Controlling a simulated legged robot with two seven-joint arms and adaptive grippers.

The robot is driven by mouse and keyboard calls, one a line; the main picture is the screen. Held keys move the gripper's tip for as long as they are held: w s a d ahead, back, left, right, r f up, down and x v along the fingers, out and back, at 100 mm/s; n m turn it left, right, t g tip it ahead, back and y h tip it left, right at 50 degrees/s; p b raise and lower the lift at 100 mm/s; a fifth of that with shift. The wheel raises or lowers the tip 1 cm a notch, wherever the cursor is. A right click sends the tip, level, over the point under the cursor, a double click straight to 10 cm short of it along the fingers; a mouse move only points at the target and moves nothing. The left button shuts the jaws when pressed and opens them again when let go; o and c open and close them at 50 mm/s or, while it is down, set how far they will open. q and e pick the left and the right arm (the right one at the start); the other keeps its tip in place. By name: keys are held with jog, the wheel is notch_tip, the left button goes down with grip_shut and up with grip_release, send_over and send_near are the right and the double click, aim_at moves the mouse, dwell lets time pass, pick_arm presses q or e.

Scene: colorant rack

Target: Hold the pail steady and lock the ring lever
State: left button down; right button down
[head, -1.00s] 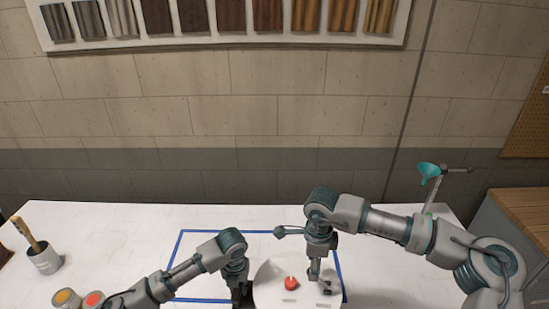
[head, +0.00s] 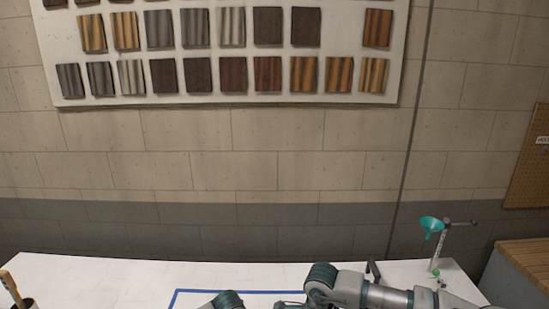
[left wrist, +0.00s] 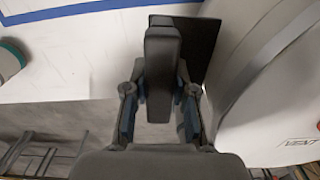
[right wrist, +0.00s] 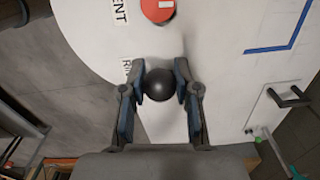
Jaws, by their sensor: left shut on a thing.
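My left gripper (left wrist: 160,88) is shut on an upright dark bar (left wrist: 161,60) beside the pail, with a black plate (left wrist: 205,35) behind it. The pale pail (left wrist: 265,90) fills the right of the left wrist view. In the right wrist view, the white pail lid (right wrist: 100,35) carries a red round cap (right wrist: 158,8) and lettering. My right gripper (right wrist: 160,80) has its fingers on both sides of a black ball knob (right wrist: 160,85), close to it; whether they grip it is unclear. The knob hides what it joins. The head view shows only arm tops, not the pail or grippers.
Blue tape (head: 240,292) outlines an area on the white table (head: 90,275). A teal funnel (head: 431,224) on a stand is at the table's right end, beside a wood-topped cabinet (head: 528,258). A brush holder (head: 25,304) is at the left. The tabletop between is mostly clear.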

jog(key=shift+d, duration=0.15)
dwell(0.4)
jog(key=shift+d+r, duration=0.4)
jog(key=shift+d, duration=0.15)
jog(key=shift+d+r, duration=0.1)
jog(key=shift+d, duration=0.3)
jog(key=shift+s+d+r, duration=0.1)
jog(key=shift+d+r, duration=0.2)
jog(key=shift+d, duration=0.7)
jog(key=shift+s+d+r, duration=0.1)
jog(key=shift+s+d, duration=0.05)
jog(key=shift+d, duration=0.8)
